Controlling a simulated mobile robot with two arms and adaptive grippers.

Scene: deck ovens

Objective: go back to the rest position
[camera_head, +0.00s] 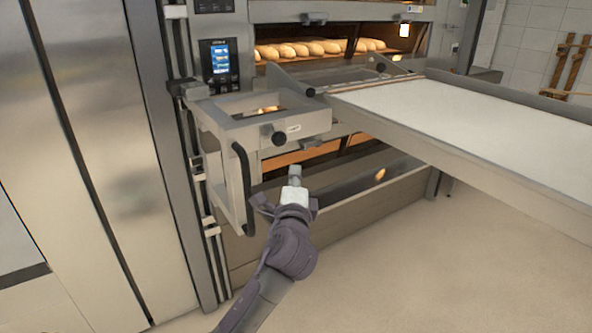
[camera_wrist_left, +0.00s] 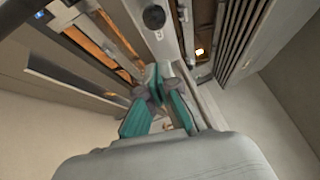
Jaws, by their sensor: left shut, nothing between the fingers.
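My left gripper (camera_head: 295,178) reaches in from the bottom of the head view, in front of the lower part of the deck oven (camera_head: 340,205). Its fingers look closed together and empty. In the left wrist view the fingers (camera_wrist_left: 160,85) meet at their tips with nothing between them. It is apart from the black handle (camera_head: 243,188) to its left in the head view. My right gripper is in neither view.
A grey metal frame with a black knob (camera_head: 278,138) stands above and left of the gripper. A long loader with a white surface (camera_head: 470,115) extends to the right. Loaves (camera_head: 300,48) lie in the upper deck. A tall steel cabinet (camera_head: 85,130) stands left. The floor (camera_head: 420,270) at lower right is clear.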

